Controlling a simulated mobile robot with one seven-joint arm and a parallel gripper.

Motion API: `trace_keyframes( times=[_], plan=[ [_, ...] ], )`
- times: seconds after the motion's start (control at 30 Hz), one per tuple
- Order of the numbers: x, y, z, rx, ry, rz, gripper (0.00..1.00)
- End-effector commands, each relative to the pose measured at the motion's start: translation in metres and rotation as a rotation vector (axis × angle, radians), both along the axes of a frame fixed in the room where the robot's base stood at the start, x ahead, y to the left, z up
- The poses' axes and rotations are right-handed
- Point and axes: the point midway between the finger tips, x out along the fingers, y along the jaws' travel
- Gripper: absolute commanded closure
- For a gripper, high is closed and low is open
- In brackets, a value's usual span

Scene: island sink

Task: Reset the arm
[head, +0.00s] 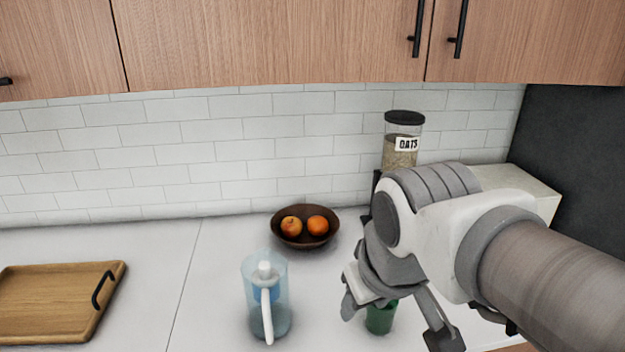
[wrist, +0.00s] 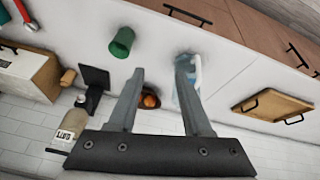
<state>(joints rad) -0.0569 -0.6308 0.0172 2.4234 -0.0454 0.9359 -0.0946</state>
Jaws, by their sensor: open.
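My gripper (head: 394,319) is at the right in the head view, held over the white counter with its fingers pointing down and apart. In the wrist view its two fingers (wrist: 160,77) are spread and nothing is between them in their grip. A green cup (head: 380,318) stands on the counter near the gripper, partly hidden by it in the head view. The cup also shows in the wrist view (wrist: 121,43), to the left of the fingers. I cannot tell how far the fingers are from the cup.
A clear blue pitcher (head: 266,300) stands left of the gripper. A brown bowl (head: 305,240) with two orange fruits is behind. An oats jar (head: 403,142) stands at the back, partly behind my arm. A wooden tray (head: 55,300) lies at left. The counter between tray and pitcher is clear.

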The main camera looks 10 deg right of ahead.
Motion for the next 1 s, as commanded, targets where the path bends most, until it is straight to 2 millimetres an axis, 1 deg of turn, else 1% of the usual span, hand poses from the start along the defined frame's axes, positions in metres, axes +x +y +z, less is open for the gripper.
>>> trace_keyframes(
  times=[0.03,0.1,0.23,1.0],
  plan=[
    [-0.007,-0.004,0.000,0.030,-0.028,-0.054,0.50],
    [-0.013,-0.007,-0.001,0.064,-0.052,-0.108,0.50],
    [-0.018,-0.010,-0.002,0.096,-0.076,-0.160,0.50],
    [-0.018,-0.010,-0.002,0.099,-0.077,-0.165,0.50]
  ],
)
